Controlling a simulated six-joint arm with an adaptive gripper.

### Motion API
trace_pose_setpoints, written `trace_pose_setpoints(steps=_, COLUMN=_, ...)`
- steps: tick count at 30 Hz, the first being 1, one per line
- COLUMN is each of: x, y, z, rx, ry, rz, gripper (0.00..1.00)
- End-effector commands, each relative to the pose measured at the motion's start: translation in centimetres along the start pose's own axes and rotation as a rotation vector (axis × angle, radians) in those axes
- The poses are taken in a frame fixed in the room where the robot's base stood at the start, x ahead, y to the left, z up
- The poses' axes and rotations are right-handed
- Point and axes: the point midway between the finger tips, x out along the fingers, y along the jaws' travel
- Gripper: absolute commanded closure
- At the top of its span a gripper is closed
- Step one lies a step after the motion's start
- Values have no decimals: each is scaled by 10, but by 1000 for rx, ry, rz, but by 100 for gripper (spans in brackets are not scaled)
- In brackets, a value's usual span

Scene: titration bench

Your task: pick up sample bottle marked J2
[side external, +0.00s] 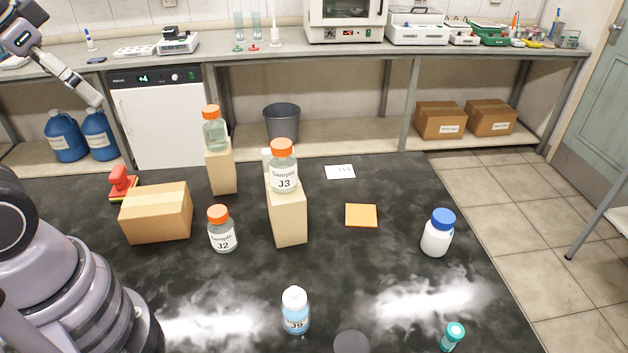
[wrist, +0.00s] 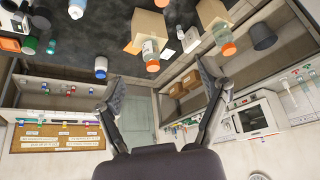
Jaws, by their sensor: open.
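The J2 sample bottle (side external: 222,231) stands upright on the dark bench in the side view. It is clear, with an orange cap and a white label reading J2. It stands between a cardboard box and the tall block under J3, apart from both. In the wrist view I cannot surely pick out J2. My gripper (wrist: 162,88) shows there with its two fingers spread and nothing between them. It is clear of the bottles. Part of my arm shows at the upper left of the side view, away from J2.
The J3 bottle (side external: 284,170) stands on a tall block (side external: 288,217), right of J2. Another orange-capped bottle (side external: 215,131) tops a block behind J2. The cardboard box (side external: 156,213) is left. A J9 bottle (side external: 295,312) and a blue-capped bottle (side external: 437,234) stand farther off. Bench before J2 is clear.

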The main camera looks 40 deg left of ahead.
Motion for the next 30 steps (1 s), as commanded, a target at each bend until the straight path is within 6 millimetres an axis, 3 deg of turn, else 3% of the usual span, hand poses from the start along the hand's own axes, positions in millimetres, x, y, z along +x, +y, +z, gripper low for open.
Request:
trace_pose_setpoints(steps=8, x=48, y=-5, z=7, rx=239, ry=-369, rz=-107, gripper=25)
trace_pose_setpoints(steps=19, x=131, y=-10, z=8, rx=901, ry=-938, rz=-507, gripper=25)
trace_pose_setpoints(steps=24, x=172, y=1, z=3, rx=1261, ry=-1085, rz=-744, gripper=25)
trace_pose_setpoints(steps=30, x=225, y=28, z=4, rx=1697, ry=-1141, rz=-1026, gripper=25)
